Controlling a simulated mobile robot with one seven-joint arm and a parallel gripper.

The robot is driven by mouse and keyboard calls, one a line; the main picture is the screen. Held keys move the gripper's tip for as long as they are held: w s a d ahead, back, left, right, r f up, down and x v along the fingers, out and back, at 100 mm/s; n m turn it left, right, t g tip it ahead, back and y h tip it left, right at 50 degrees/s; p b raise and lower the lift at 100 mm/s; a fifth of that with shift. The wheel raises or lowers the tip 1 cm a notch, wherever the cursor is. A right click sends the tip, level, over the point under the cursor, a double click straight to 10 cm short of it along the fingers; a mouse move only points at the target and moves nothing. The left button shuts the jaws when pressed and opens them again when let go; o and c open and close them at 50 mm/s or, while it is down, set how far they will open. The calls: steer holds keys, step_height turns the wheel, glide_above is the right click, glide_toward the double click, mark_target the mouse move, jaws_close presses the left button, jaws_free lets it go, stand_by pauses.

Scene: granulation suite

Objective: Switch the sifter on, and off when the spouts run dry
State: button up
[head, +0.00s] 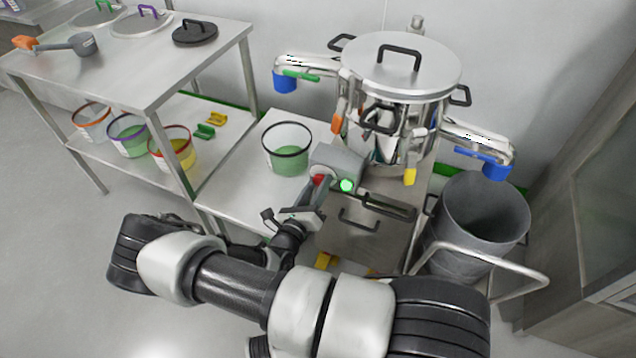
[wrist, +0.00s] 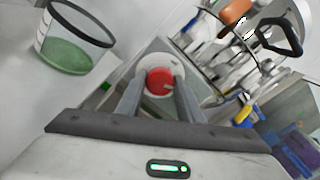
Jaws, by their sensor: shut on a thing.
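The sifter (head: 400,75) is a steel drum with a handled lid. Its left spout (head: 284,82) and right spout (head: 496,166) have blue ends; I can make out no stream below either. A grey control box (head: 338,163) on its front carries a red knob (head: 317,180) and a bright green lamp (head: 346,186). My gripper (head: 314,192) is at the knob. In the wrist view my gripper (wrist: 158,90) has its fingers closed on both sides of the red knob (wrist: 159,81). A black-rimmed tub (head: 287,148) holds green material left of the sifter.
A grey bin (head: 474,228) stands below the right spout. A steel table (head: 140,62) at left holds lids and a scoop (head: 68,45), with several tubs on its lower shelf. A handled metal cover (head: 358,235) lies in front of the sifter. A cabinet (head: 580,190) borders the right.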

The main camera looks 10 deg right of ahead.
steer(key=n, duration=0.6)
steer(key=shift+p, duration=0.3)
steer(key=n, duration=0.6)
steer(key=shift+n, duration=0.4)
steer(key=o, duration=1.1)
steer(key=shift+c, duration=0.2)
steer(key=shift+s, duration=0.1)
steer(key=p+v, duration=0.1)
steer(key=v, duration=1.6)
steer(key=shift+a+r, duration=0.1)
